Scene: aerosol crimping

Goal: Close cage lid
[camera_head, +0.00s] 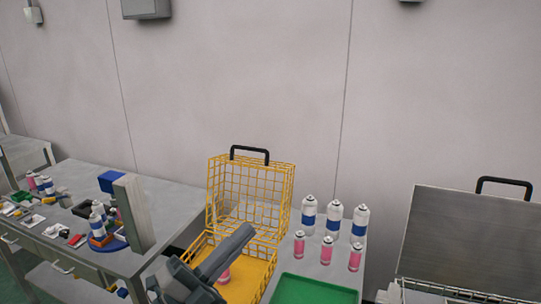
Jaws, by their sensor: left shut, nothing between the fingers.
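A yellow wire cage (262,274) stands open at the bottom centre. Its lid (270,190) is raised upright at the back, with a black handle (250,150) on its top edge. A pink can (224,276) shows inside the cage, partly hidden by my left gripper. My left gripper (246,233) comes in from the bottom left and lies across the front of the open cage in the picture. Its fingers are shut and empty, pointing up and right toward the lower part of the lid. I cannot tell whether it touches the cage. My right gripper is not in view.
Several white-and-blue and pink cans (333,220) stand right of the cage, behind a green tray (315,290). A grey metal panel with a black handle (460,235) stands at the far right. A cluttered workbench (165,210) is at left; a wall stands behind.

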